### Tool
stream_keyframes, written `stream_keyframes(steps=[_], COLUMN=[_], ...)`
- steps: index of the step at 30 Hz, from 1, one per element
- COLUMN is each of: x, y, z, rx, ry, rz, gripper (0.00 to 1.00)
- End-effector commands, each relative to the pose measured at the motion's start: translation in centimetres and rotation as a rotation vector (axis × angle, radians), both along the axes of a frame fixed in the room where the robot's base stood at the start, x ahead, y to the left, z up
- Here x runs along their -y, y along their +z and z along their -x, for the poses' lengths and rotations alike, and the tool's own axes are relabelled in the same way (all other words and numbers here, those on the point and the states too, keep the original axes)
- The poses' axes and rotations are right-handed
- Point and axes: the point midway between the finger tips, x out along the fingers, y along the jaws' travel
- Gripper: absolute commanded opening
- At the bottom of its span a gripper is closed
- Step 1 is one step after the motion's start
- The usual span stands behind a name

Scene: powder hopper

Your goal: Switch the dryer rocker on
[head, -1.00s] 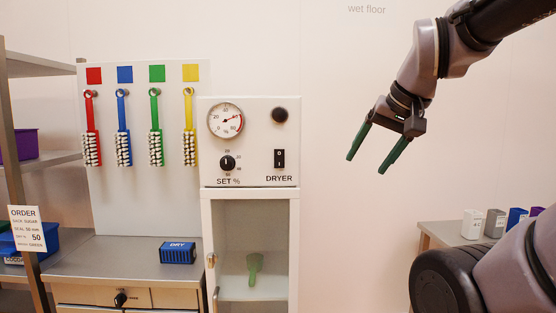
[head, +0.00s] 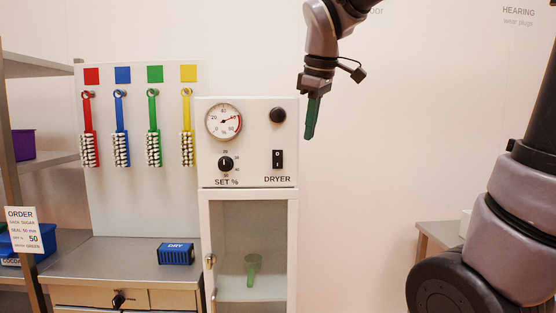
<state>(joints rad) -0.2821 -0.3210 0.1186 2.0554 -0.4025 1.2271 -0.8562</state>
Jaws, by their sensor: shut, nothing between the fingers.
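The dryer rocker (head: 277,159) is a small black switch marked O and I, above the word DRYER on the front of the white dryer box (head: 248,142). A dial gauge (head: 223,122), a black SET % knob (head: 226,163) and a dark round lamp (head: 278,115) share that panel. My gripper (head: 310,136) points down with green fingers shut and empty. In the picture it is just right of the panel, above and right of the rocker, apart from it.
Below the panel is a cabinet (head: 206,215) with a green scoop (head: 252,268) inside. Coloured brushes (head: 121,140) hang at left. A blue DRY block (head: 176,254) sits on the counter (head: 110,262).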

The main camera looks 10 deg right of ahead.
Motion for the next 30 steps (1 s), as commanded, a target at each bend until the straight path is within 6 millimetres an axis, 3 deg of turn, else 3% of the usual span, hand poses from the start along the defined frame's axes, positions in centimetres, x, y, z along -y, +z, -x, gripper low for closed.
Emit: stream_keyframes(steps=[3,9,23,30], x=[-3.3,-6.2,-6.8,-6.6], y=[0.5,0.9,0.9,-1.7], z=[-1.9,-3.4,-3.7,-4.4], rx=[-0.017,-0.030,-0.033,-0.036], ry=[0.237,0.463,0.507,0.507], rz=[0.126,0.243,0.266,0.267], gripper=[0.00,0.00,0.00,0.00])
